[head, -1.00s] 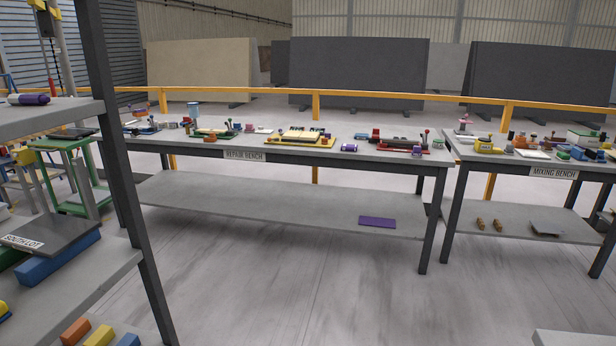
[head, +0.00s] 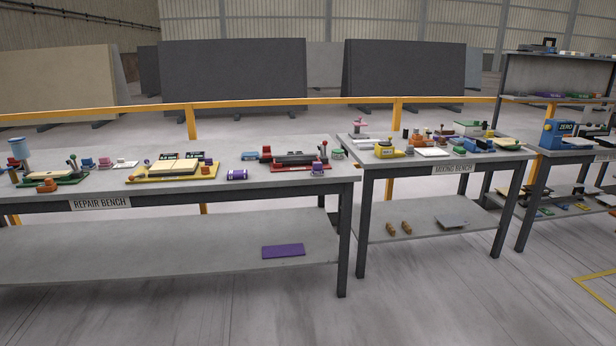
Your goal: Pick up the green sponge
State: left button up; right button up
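I cannot make out a green sponge for certain in the head view. A small green item (head: 338,154) lies near the right end of the repair bench (head: 225,195); it is too small to identify. More small green pieces show among the clutter on the mixing bench (head: 400,168), also too small to tell apart. Neither of my grippers is in view.
A purple flat piece (head: 283,251) lies on the repair bench's lower shelf. A third bench with a blue machine (head: 558,133) stands at the right. A yellow rail (head: 260,103) runs behind the benches. The floor (head: 420,300) in front is clear.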

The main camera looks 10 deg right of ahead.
aim_at(460, 151)
jog(key=i+z, duration=0.25)
jog(key=i, duration=0.3)
jog(key=i+z, duration=0.25)
jog(key=i, duration=0.3)
jog(key=i+j+z, duration=0.15)
jog(key=i+z, duration=0.15)
jog(key=i, duration=0.25)
jog(key=i+j+z, duration=0.25)
jog(key=i, duration=0.3)
jog(key=i+l+z, duration=0.1)
jog(key=i+z, duration=0.3)
jog(key=i+j+z, duration=0.1)
jog(key=i+z, duration=0.25)
jog(key=i, duration=0.2)
jog(key=i+j+z, duration=0.2)
jog(key=i+z, duration=0.2)
jog(key=i+j+z, duration=0.4)
jog(key=i+l, duration=0.05)
